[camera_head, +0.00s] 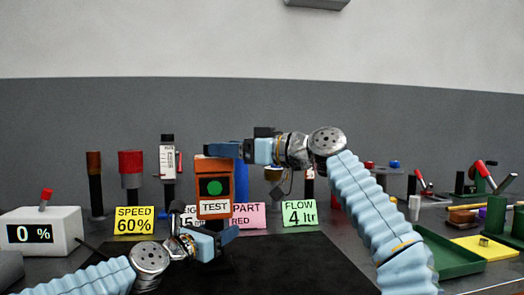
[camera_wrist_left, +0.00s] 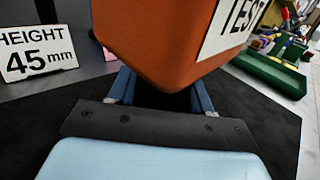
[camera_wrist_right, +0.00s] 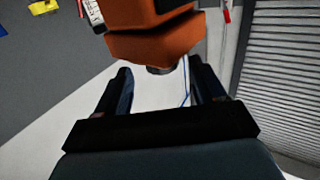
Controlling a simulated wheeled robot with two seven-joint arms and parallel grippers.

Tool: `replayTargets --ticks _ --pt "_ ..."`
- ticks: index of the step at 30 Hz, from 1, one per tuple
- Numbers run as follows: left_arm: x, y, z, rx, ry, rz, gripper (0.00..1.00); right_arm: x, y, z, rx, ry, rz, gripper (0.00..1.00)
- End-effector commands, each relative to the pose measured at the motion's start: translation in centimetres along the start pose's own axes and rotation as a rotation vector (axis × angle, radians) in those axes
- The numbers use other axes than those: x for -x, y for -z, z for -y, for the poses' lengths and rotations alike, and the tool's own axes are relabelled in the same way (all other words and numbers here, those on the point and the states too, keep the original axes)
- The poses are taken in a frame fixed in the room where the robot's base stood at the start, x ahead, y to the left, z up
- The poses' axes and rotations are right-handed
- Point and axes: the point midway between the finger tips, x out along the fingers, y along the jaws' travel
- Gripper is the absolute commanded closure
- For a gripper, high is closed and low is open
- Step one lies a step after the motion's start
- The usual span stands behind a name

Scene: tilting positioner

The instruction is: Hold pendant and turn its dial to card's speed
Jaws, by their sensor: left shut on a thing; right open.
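The orange pendant (camera_head: 214,172) stands upright above the dark mat, with a green round button and a TEST label facing me. My left gripper (camera_head: 216,240) is shut on its lower part; the left wrist view shows the pendant body (camera_wrist_left: 160,45) between the fingers. My right gripper (camera_head: 224,150) is open at the pendant's top. In the right wrist view a dark round knob (camera_wrist_right: 160,71) sticks out from the orange body toward the open fingers, apart from them. The yellow speed card (camera_head: 134,220) reads 60%. The display box (camera_head: 66,226) reads 0 %.
A white height card (camera_wrist_left: 38,48) reads 45 mm. A pink card (camera_head: 249,216) is partly hidden behind the pendant, and a green flow card (camera_head: 299,213) reads 4 ltr. Several upright tools stand behind. A green tray (camera_head: 455,262) lies at the right. The black mat (camera_head: 300,260) is bare.

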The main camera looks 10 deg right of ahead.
Motion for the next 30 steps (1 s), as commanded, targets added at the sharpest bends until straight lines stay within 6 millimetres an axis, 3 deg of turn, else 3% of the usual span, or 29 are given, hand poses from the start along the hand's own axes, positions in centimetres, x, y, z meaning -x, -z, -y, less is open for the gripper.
replayTargets --ticks 9,13,19,30 --pt "0.0 0.0 0.1 0.003 0.003 -0.001 1.0 6.9 -0.1 0.1 0.001 -0.005 0.003 0.3" --pt "0.0 0.0 0.1 0.002 0.002 -0.001 1.0 8.8 -0.1 0.1 0.0 -0.002 0.004 0.3" --pt "0.0 0.0 0.0 0.002 0.001 0.0 1.0 9.8 -0.1 0.2 0.001 0.001 0.003 0.3" --pt "0.0 0.0 0.0 0.001 -0.001 0.0 1.0 9.4 -0.5 0.4 -0.019 -0.005 0.027 0.32"
